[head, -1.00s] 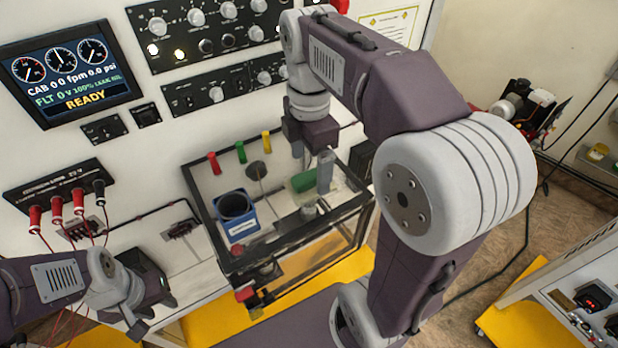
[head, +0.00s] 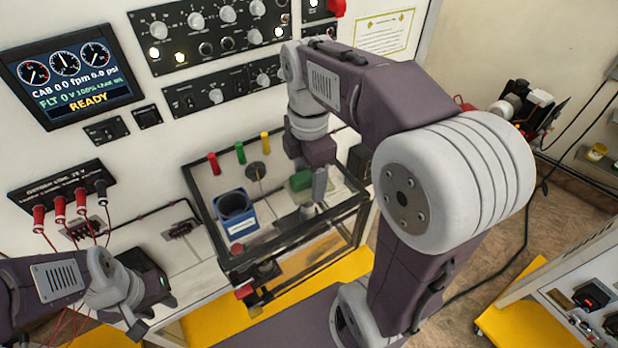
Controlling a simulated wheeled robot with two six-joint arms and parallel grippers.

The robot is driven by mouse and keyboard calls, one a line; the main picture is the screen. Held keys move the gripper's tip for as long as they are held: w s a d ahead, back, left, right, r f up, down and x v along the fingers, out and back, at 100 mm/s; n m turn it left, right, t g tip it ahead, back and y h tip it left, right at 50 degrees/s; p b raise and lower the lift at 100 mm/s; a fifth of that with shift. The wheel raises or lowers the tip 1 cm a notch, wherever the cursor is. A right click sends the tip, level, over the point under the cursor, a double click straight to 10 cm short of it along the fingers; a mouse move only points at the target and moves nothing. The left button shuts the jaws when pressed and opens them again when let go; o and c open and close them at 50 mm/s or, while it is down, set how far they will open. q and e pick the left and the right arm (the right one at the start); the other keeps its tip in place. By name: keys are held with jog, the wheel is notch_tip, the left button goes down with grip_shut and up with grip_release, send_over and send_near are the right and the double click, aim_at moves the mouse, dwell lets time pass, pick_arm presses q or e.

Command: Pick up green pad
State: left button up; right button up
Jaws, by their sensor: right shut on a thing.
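The green pad (head: 300,181) is in the head view, over the right part of the glass-sided case. My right gripper (head: 308,182) points down over the case, with its fingers on either side of the pad, shut on it. The near finger hides part of the pad. I cannot tell whether the pad touches the surface below it. My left gripper (head: 136,330) is at the lower left, away from the pad; its fingers are small and partly cut off by my arm, so its opening is unclear.
A blue container (head: 236,214) stands in the left part of the case (head: 290,262). Red (head: 214,163), green (head: 240,152) and yellow (head: 265,142) pegs stand along its back. A panel with red and black plugs (head: 62,190) is on the left wall. The case has a dark frame.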

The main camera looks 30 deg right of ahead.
aim_at(308, 172)
jog(key=r, duration=0.4)
jog(key=shift+w+b, duration=0.2)
jog(key=shift+b, duration=0.1)
jog(key=s+d+r+b, duration=0.2)
jog(key=s+d+r, duration=0.4)
jog(key=s, duration=0.3)
jog(key=shift+s+d+r, duration=0.3)
jog(key=shift+s+r, duration=0.1)
jog(key=o, duration=0.8)
jog(key=c, duration=0.6)
jog(key=shift+f, duration=0.1)
